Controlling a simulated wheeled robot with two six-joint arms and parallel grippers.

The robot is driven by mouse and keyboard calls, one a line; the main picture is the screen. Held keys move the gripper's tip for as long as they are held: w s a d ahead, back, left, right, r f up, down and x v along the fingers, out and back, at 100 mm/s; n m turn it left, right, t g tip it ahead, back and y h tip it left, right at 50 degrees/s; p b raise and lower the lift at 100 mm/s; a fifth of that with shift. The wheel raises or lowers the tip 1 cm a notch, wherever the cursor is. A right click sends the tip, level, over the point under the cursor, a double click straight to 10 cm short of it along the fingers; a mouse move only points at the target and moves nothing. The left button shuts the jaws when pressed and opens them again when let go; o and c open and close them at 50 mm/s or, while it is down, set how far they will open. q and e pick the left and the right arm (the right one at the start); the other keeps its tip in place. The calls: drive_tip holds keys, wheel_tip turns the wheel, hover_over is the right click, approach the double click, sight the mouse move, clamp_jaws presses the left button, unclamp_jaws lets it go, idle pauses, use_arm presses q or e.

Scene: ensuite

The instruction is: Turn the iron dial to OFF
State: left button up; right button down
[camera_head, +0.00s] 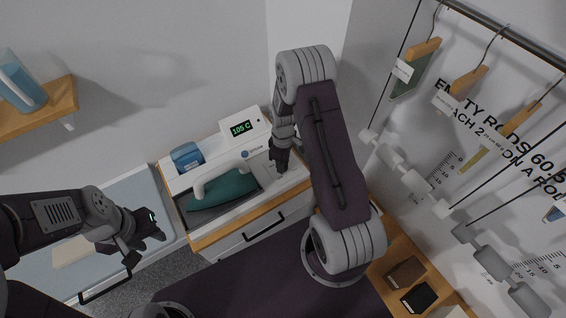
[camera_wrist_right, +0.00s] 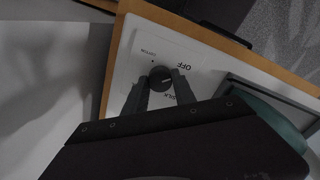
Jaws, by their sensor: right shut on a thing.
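The iron dial (camera_wrist_right: 160,78) is a round black knob on a white panel (camera_wrist_right: 140,45) with the printed words OFF, COTTON and one partly hidden word. My right gripper (camera_wrist_right: 160,90) is shut on the dial, one finger on each side. The dial has a pale pointer line; the mark it points to is hard to tell. In the head view my right gripper (camera_head: 280,158) reaches down at the right of the iron station and hides the dial. The teal iron (camera_head: 222,190) lies in its tray. My left gripper (camera_head: 150,226) is apart at the left; its fingers look parted.
A display (camera_head: 241,128) reads 105 C behind the iron. A blue container (camera_head: 186,156) stands at its left. A rail with hangers (camera_head: 470,85) is at the right. A wooden shelf with dark blocks (camera_head: 405,272) is at lower right.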

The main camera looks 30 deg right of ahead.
drive_tip(key=shift+w+n, duration=0.1)
drive_tip(key=shift+n, duration=0.5)
drive_tip(key=c, duration=1)
unclamp_jaws()
wheel_tip(320, 180, up, 9)
drive_tip(key=shift+r+b, duration=0.1)
drive_tip(key=shift+b, duration=0.8)
